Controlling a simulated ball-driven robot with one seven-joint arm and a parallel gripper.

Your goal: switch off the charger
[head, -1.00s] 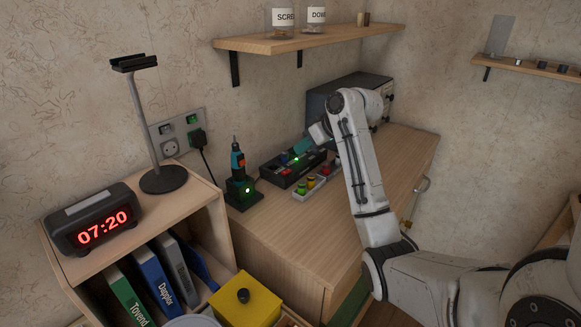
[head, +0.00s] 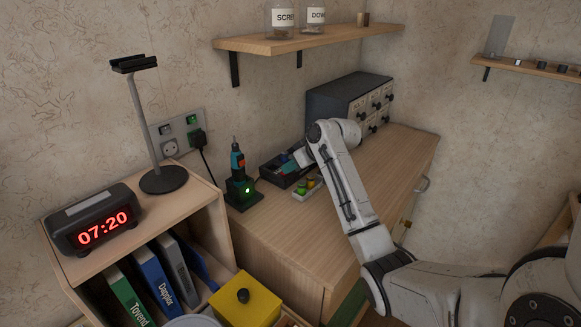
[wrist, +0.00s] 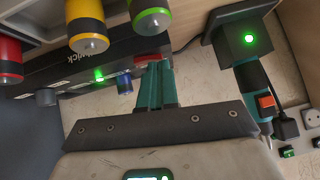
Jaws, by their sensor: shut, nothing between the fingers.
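A black device (head: 274,168) lies on the wooden worktop. In the wrist view its dark front (wrist: 118,64) carries partly hidden lettering, a lit green light (wrist: 98,75), a blue knob (wrist: 124,84) and a red button (wrist: 150,58). My gripper (wrist: 155,68) is shut and empty, its teal fingertips close to the red button; contact cannot be told. In the head view my gripper (head: 298,158) is over the device, partly hidden by my arm. A dark stand (head: 241,192) with a lit green light holds a teal drill (head: 237,160). No label shows which is the charger.
A pale strip (head: 296,195) with coloured cylinders lies in front of the device; a green cylinder (wrist: 151,18) is near my fingers. A black plug (head: 197,137) with a cable sits in the wall socket panel (head: 172,128). A drawer cabinet (head: 335,98) stands behind.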

